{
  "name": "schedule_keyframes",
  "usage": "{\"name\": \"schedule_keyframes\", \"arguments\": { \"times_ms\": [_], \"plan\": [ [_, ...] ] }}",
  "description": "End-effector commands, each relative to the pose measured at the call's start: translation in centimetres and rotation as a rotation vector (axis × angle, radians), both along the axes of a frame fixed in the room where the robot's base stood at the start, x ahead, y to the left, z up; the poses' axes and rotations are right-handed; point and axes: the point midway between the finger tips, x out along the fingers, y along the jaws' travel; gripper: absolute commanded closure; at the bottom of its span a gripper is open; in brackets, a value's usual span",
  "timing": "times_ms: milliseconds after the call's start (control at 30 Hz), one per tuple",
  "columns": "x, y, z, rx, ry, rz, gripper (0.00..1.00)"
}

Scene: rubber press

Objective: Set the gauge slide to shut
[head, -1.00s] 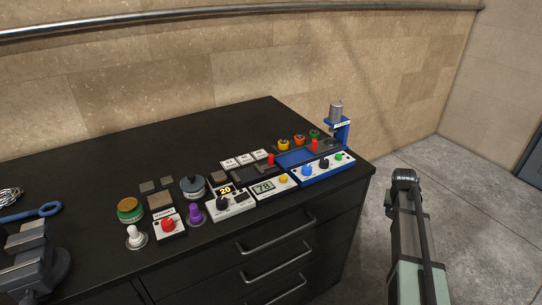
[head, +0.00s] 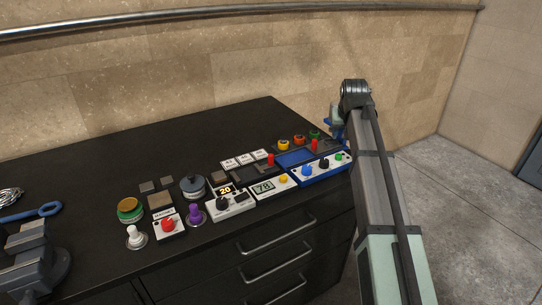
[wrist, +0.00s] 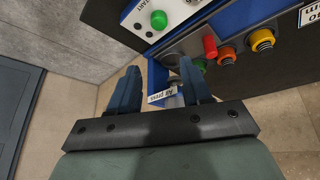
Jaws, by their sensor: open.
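Two slides with red handles show in the head view: one (head: 270,159) left of the blue panel and one (head: 314,145) at its back right. I cannot read which one is the gauge slide. In the wrist view a red handle (wrist: 210,47) stands on a grey track beside coloured buttons. My gripper (wrist: 160,66) is open and empty, its fingers wide apart. It is above the right end of the bench, near the blue stand (wrist: 175,100), with the red handle ahead and right of its fingers. In the head view my arm hides most of the gripper.
Yellow, orange and green buttons (wrist: 228,54) sit close to the red handle. The blue panel (head: 325,170) carries several knobs. More controls, such as a purple knob (head: 196,215), lie to the left on the black bench (head: 90,180). The floor right of the bench is clear.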

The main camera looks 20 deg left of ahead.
Motion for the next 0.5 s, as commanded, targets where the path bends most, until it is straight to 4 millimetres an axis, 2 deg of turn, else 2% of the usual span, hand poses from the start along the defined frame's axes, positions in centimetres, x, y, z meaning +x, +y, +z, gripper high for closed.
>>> {"name": "schedule_keyframes", "arguments": {
  "times_ms": [33,200,300,400,500],
  "plan": [
    [-1.1,3.0,0.5,0.005,0.009,0.051,0.52],
    [-5.0,11.2,1.9,0.015,0.045,0.208,0.52],
    [-7.2,15.0,2.6,0.019,0.062,0.286,0.52],
    [-9.0,17.7,3.1,0.022,0.075,0.346,0.52],
    [-10.2,19.5,3.4,0.023,0.084,0.384,0.52]
  ]
}}
